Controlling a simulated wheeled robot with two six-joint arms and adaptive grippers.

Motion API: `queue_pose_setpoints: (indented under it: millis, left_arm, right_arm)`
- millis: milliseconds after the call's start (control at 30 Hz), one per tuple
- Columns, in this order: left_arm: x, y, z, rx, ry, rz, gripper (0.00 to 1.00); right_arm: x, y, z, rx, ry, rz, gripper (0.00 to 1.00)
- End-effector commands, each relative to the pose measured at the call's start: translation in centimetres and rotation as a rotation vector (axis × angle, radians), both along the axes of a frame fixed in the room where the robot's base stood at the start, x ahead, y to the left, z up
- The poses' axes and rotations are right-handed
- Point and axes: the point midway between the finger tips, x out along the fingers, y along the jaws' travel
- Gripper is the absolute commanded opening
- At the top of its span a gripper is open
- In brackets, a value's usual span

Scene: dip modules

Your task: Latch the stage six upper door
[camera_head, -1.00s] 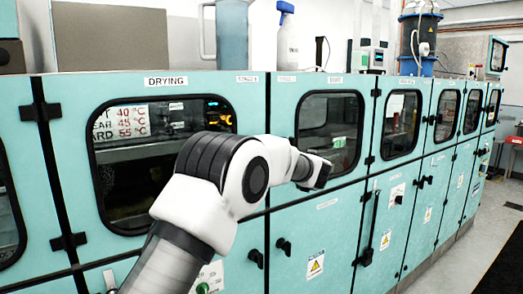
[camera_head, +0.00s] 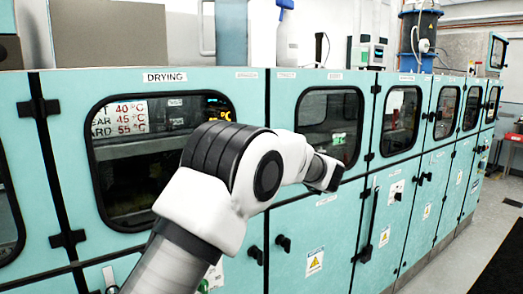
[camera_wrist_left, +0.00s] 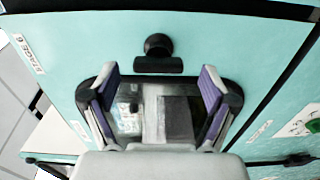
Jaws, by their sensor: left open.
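The teal stage six upper door (camera_wrist_left: 70,50) fills much of the left wrist view, with a "STAGE 6" label at its left edge. Its black latch knob (camera_wrist_left: 158,48) stands above a dark-framed window. My left gripper (camera_wrist_left: 158,92) is open and empty, its fingers spread in front of the window, with the knob beyond them. I cannot tell whether they touch the door, or whether it is fully shut. In the head view my left arm (camera_head: 270,172) reaches toward the row of doors; its fingers are not clearly visible there. My right gripper is not in view.
A row of teal cabinets with upper window doors (camera_head: 328,125) and lower doors (camera_head: 300,232) runs back to the right. Black knobs and handles (camera_head: 367,232) stick out. A spray bottle (camera_head: 283,35) and other gear stand on top.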

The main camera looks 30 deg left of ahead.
Motion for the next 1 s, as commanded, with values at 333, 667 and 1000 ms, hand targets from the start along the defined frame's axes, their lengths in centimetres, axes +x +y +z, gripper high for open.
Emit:
queue_pose_setpoints:
  millis: [333,667,1000]
  left_arm:
    - [-2.9,-7.0,0.1,0.003,0.000,-0.001,0.85]
    - [-3.1,-7.5,0.0,0.001,0.001,0.001,0.85]
    - [-2.5,-7.2,-2.8,-0.002,0.045,0.003,0.85]
  right_arm:
    - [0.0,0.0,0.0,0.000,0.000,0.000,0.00]
    - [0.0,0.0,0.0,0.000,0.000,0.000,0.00]
    - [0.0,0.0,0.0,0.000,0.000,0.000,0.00]
